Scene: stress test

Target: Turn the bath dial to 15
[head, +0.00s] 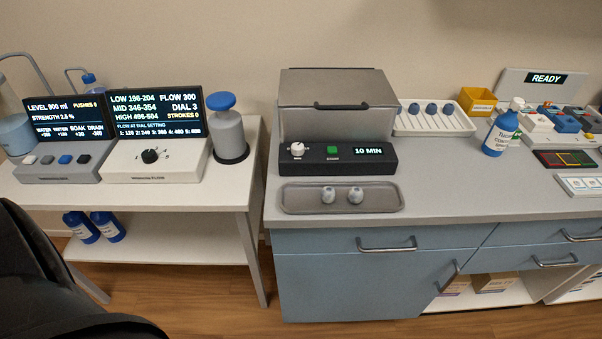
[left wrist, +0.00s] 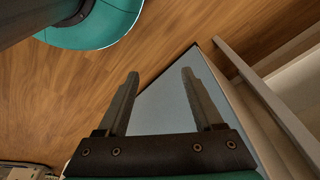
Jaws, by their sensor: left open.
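The bath (head: 340,100) is a box with a grey lid, which is down, at the middle of the head view. A black control panel (head: 258,160) runs along its front. The white bath dial (head: 297,150) is on the left of this panel, beside a green button (head: 331,150). The panel display (head: 369,152) reads 10 MIN. My left gripper (left wrist: 160,75) shows only in the left wrist view, open and empty, above the wooden floor and a blue-grey panel. It is away from the dial. My right gripper is in neither view.
A grey tray (head: 385,203) with two small rounded pieces lies in front of the panel. Left, across a gap, a white table (head: 235,186) holds two display units and a blue-capped container (head: 229,140). A blue bottle (head: 499,133) stands right on the counter.

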